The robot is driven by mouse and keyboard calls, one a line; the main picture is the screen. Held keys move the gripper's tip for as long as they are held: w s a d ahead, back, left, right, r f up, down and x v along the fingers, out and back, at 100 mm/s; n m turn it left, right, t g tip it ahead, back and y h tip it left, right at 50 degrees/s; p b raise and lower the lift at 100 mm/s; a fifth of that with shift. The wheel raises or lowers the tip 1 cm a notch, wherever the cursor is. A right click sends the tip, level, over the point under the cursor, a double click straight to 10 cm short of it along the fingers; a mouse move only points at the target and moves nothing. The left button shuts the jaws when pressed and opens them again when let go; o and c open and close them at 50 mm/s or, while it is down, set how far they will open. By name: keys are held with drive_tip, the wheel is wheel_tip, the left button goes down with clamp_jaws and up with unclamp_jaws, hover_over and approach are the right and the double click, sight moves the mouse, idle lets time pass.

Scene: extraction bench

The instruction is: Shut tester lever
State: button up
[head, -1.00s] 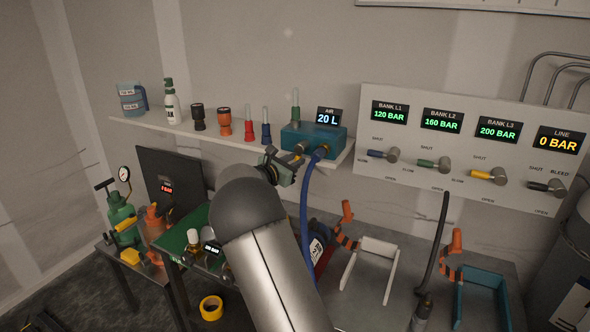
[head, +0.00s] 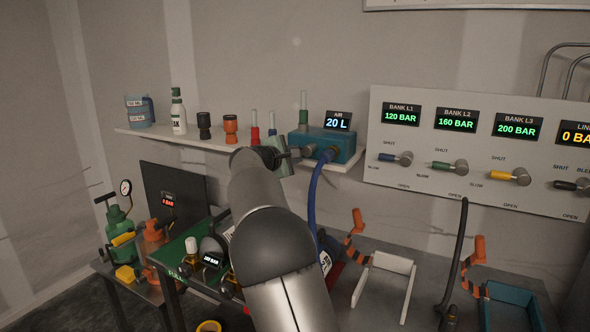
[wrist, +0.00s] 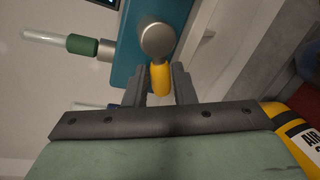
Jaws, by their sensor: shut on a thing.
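In the head view my gripper (head: 283,157) is at the tester's front left, and the yellow handle is hidden there. A green-capped clear tube (wrist: 57,41) joins the tester.
A blue hose (head: 313,195) hangs from the tester's right port, close beside my arm. Bottles and coloured fittings (head: 230,128) stand on the shelf to the left. A panel of bank levers (head: 475,150) is on the wall to the right. A crowded bench lies below.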

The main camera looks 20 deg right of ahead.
drive_tip(key=m+b, duration=0.2)
drive_tip(key=r+m+t+y+b, duration=0.1)
drive_tip(key=shift+r+m+b, duration=0.2)
drive_tip(key=shift+m+b, duration=0.15)
drive_tip(key=shift+m, duration=0.05)
drive_tip(key=shift+r, duration=0.15)
idle(0.3)
drive_tip(key=o, duration=1)
drive_tip(key=shift+a, duration=0.15)
drive_tip(key=b+v, duration=0.3)
drive_tip(key=v, duration=1.4)
drive_tip(key=shift+s+r+b, duration=0.15)
drive_tip(key=shift+b, duration=0.15)
